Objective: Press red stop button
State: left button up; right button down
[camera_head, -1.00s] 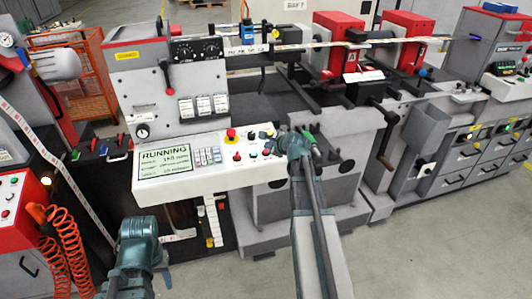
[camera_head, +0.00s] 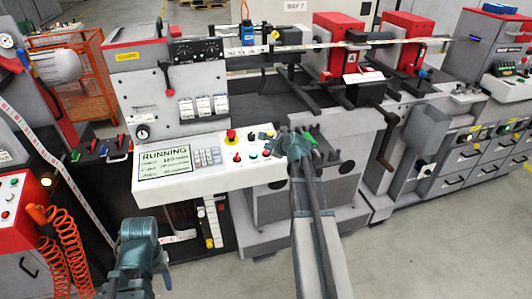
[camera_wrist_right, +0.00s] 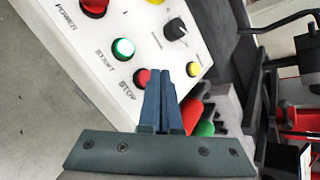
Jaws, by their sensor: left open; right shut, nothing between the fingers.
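The red STOP button (camera_wrist_right: 142,77) sits on the white control panel (camera_head: 207,174), below the green START button (camera_wrist_right: 123,48) in the right wrist view. My right gripper (camera_wrist_right: 166,75) is shut and empty. Its fingertips appear right beside the STOP button in that view, and partly cover the area near it; I cannot tell whether they touch. In the head view my right gripper (camera_head: 268,136) is over the right end of the panel. My left gripper (camera_head: 140,238) is open, low at the left, in front of the machine and away from the panel; its fingers are hard to make out.
The panel also has a screen reading RUNNING (camera_head: 165,162), a keypad (camera_head: 207,157), a red-topped emergency button (camera_head: 231,136), a black knob (camera_wrist_right: 176,27) and a yellow button (camera_wrist_right: 193,69). Orange coiled hoses (camera_head: 65,240) hang at the left. The floor in front is clear.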

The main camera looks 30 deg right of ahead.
aim_at(269, 159)
dwell(0.7)
jog(key=shift+f+b, duration=0.4)
jog(key=shift+f, duration=0.05)
jog(key=shift+w+f+b, duration=0.1)
jog(key=shift+f+b, duration=0.35)
jog(key=shift+b, duration=0.05)
dwell(0.5)
dwell(0.3)
jog(key=shift+r+p, duration=0.9)
jog(key=shift+p, duration=0.05)
jog(key=r+p, duration=0.2)
jog(key=s+r+p, duration=0.1)
jog(key=r+p, duration=0.2)
jog(key=shift+a, duration=0.1)
